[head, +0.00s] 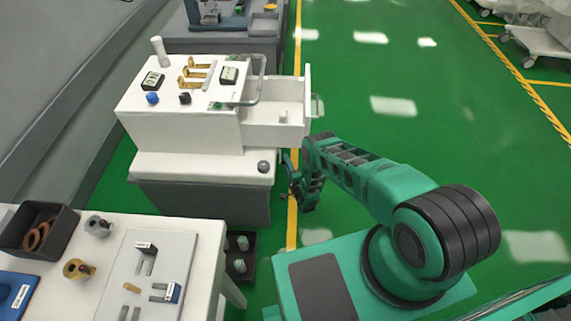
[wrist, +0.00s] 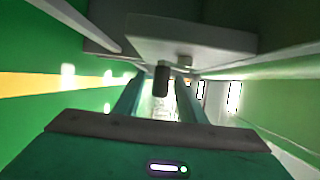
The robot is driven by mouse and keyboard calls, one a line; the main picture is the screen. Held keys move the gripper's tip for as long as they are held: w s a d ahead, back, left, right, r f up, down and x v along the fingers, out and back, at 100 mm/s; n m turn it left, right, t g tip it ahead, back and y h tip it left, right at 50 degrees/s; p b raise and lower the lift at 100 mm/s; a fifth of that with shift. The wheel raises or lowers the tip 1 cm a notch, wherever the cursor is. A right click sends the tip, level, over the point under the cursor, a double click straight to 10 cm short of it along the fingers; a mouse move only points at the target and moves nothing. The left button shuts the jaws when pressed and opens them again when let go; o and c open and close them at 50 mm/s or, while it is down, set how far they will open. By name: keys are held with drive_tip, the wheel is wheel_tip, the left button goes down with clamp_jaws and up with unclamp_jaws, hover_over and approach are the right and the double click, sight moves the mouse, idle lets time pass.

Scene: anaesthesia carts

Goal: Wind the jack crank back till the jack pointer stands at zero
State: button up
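A white cart (head: 185,118) stands left of my arm in the head view. A dark round knob (head: 263,167) sits at the right end of its lower ledge; it may be the handle of the jack crank. My gripper (head: 290,170) is just right of that ledge end. In the wrist view, my gripper (wrist: 160,98) has its two green fingers apart, with a dark cylinder (wrist: 162,81), likely the same knob, showing between or beyond them. I cannot tell whether they touch it. The jack pointer and its scale cannot be made out.
The cart's side drawer (head: 278,114) stands open above my gripper. A white table (head: 60,240) with small parts is at the lower left, and a dark crate (head: 240,262) stands on the floor beside it. Green floor (head: 400,130) is clear to the right.

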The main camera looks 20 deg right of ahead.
drive_tip(key=shift+w, duration=0.35)
drive_tip(key=shift+c, duration=0.6)
clamp_jaws()
drive_tip(key=shift+s+a+r, duration=0.1)
drive_tip(key=shift+s, duration=0.05)
drive_tip(key=shift+s+r+m+g, duration=0.15)
drive_tip(key=shift+r+m+g, duration=0.15)
drive_tip(key=shift+g, duration=0.5)
drive_tip(key=shift+s+r+m+g, duration=0.2)
drive_tip(key=shift+r+g, duration=0.15)
drive_tip(key=shift+g, duration=0.45)
drive_tip(key=shift+s+a+r+m+g+y, duration=0.1)
drive_tip(key=shift+r+m+g+y, duration=0.25)
drive_tip(key=shift+g, duration=0.6)
drive_tip(key=shift+s+a+r+m+g+y, duration=0.1)
drive_tip(key=shift+r+m+g, duration=0.15)
drive_tip(key=shift+r+g, duration=0.5)
drive_tip(key=shift+f+g, duration=0.15)
drive_tip(key=shift+g, duration=0.15)
drive_tip(key=shift+o, duration=0.6)
unclamp_jaws()
